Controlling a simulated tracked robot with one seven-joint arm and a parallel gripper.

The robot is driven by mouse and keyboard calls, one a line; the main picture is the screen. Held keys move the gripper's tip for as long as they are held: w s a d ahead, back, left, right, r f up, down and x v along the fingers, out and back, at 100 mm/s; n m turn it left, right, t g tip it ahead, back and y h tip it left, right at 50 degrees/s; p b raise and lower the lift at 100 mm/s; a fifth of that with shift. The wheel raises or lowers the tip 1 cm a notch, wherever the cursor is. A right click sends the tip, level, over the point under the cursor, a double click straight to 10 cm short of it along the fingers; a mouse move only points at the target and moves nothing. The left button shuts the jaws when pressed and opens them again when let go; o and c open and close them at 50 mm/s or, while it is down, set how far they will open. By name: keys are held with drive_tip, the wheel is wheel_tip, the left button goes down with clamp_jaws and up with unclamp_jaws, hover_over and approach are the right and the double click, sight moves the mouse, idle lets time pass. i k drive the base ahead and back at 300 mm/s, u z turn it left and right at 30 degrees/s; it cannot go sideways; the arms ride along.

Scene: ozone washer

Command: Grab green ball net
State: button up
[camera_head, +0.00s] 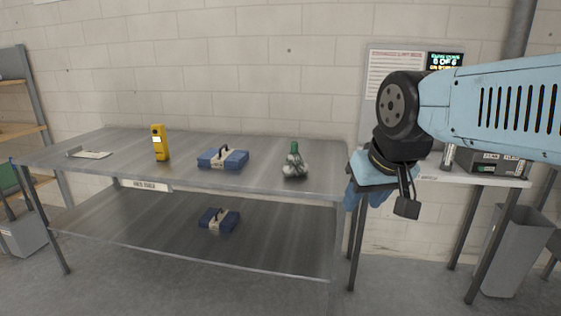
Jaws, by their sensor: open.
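The green ball net (295,163) lies on the top of the metal table, near its right end. It is a small bundle of pale balls with a green top sticking up. My gripper (366,200) hangs to the right of the table, pointing down, with its light blue fingers apart and nothing seen between them. It is to the right of the net and clear of it. My arm comes in from the right and hides part of the area behind it.
The metal table (120,160) also holds a blue case (223,159), a yellow device (160,143) and a flat white item (90,154). Another blue case (219,221) is on the lower shelf. A side table with a grey box (492,162) and a bin (515,255) stand right.

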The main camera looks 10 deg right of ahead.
sight(293, 162)
drive_tip(key=u, duration=0.2)
drive_tip(key=i, duration=0.1)
drive_tip(key=z, duration=0.3)
drive_tip(key=k, duration=1.25)
drive_tip(key=u, duration=0.25)
drive_tip(key=i, duration=0.55)
drive_tip(key=u, duration=0.65)
drive_tip(key=i, duration=1.95)
drive_tip(key=z, duration=0.5)
